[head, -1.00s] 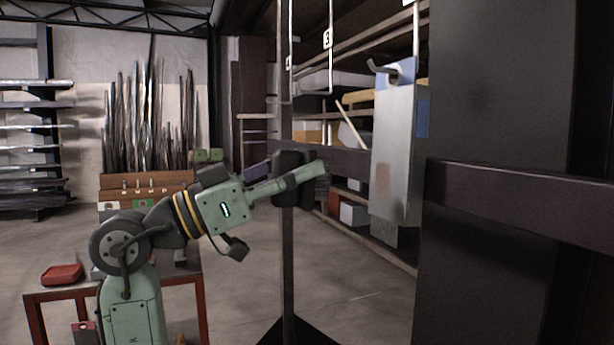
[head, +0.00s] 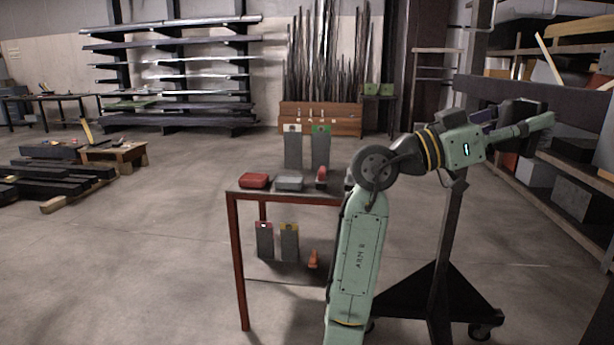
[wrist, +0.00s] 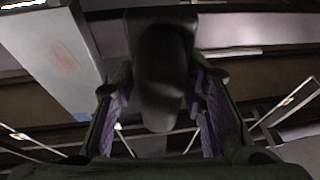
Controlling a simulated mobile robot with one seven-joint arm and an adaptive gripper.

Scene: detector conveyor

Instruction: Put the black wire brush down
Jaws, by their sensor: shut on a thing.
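My gripper (head: 530,124) is at the right of the head view, held up in the air and pointing right. It is shut on a dark thing, which I take to be the black wire brush (head: 517,111). In the wrist view the brush (wrist: 160,62) is a blurred black shape between the two fingers (wrist: 160,125). Its bristles cannot be made out. In the head view the fingers partly cover it.
A black wheeled stand (head: 425,295) is below my gripper. Shelving (head: 575,165) is at right.

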